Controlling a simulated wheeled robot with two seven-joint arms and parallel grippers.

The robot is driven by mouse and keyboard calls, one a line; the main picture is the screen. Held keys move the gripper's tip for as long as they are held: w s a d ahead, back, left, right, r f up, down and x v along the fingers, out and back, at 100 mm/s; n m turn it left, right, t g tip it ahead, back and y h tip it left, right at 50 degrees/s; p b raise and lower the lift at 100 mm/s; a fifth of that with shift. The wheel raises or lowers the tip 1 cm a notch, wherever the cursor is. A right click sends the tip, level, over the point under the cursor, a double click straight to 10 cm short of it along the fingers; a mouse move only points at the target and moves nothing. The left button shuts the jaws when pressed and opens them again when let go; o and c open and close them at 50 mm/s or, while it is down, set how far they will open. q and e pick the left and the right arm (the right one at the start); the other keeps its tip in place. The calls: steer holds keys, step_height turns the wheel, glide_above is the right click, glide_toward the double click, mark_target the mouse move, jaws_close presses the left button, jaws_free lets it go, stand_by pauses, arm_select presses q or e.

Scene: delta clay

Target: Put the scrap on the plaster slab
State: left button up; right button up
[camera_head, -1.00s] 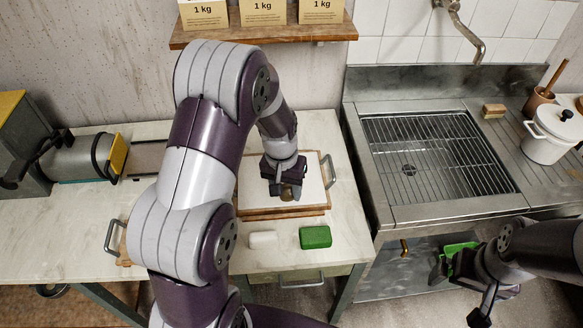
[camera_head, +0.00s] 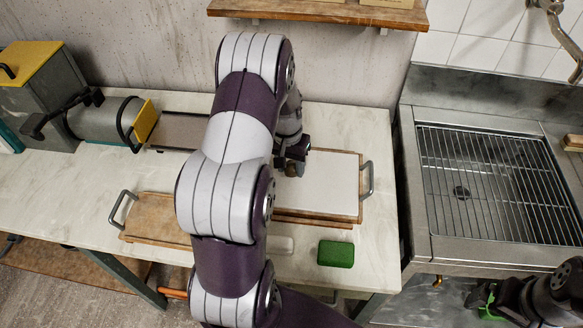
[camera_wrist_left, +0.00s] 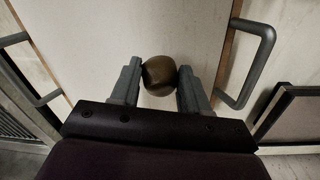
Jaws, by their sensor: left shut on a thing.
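The scrap, a brown rounded lump (camera_head: 292,170), is between the fingers of my left gripper (camera_head: 291,168). In the left wrist view the scrap (camera_wrist_left: 159,75) sits between the two grey fingertips of the left gripper (camera_wrist_left: 158,80), which is shut on it. The pale plaster slab (camera_head: 335,178) lies on a wooden base; my left arm covers its left part. The scrap is over the slab (camera_wrist_left: 120,35); whether they touch I cannot tell. My right gripper (camera_head: 487,300) is at the lower right, dark and partly hidden, with something green at it.
A green block (camera_head: 335,253) and a whitish block (camera_head: 281,244) lie in front of the slab. A wooden board (camera_head: 155,217) with a metal handle is left of my arm. A metal handle (camera_head: 367,180) stands at the slab's right. The sink (camera_head: 490,185) is farther right.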

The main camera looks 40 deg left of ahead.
mark_target(289, 165)
arm_select(q)
steer(key=shift+s+f, duration=0.1)
steer(key=shift+f, duration=0.7)
steer(key=shift+w+f, duration=0.2)
steer(key=shift+f, duration=0.2)
steer(key=o, duration=1.1)
steer(key=r, duration=1.1)
steer(key=shift+s+a+r, duration=0.15)
steer(key=shift+a+r, duration=0.05)
steer(key=shift+a, duration=0.15)
steer(key=shift+d+r+b, duration=0.1)
steer(key=shift+r+b, duration=0.2)
steer(key=shift+r, duration=0.05)
steer(key=s+d+m, duration=0.1)
steer(key=s+d, duration=0.4)
steer(key=d, duration=0.3)
steer(key=s+d+m+t, duration=0.1)
steer(key=s+d+m, duration=0.1)
steer(key=s+d, duration=0.4)
steer(key=d, duration=0.3)
steer(key=shift+r+y, duration=0.2)
steer(key=shift+y, duration=0.2)
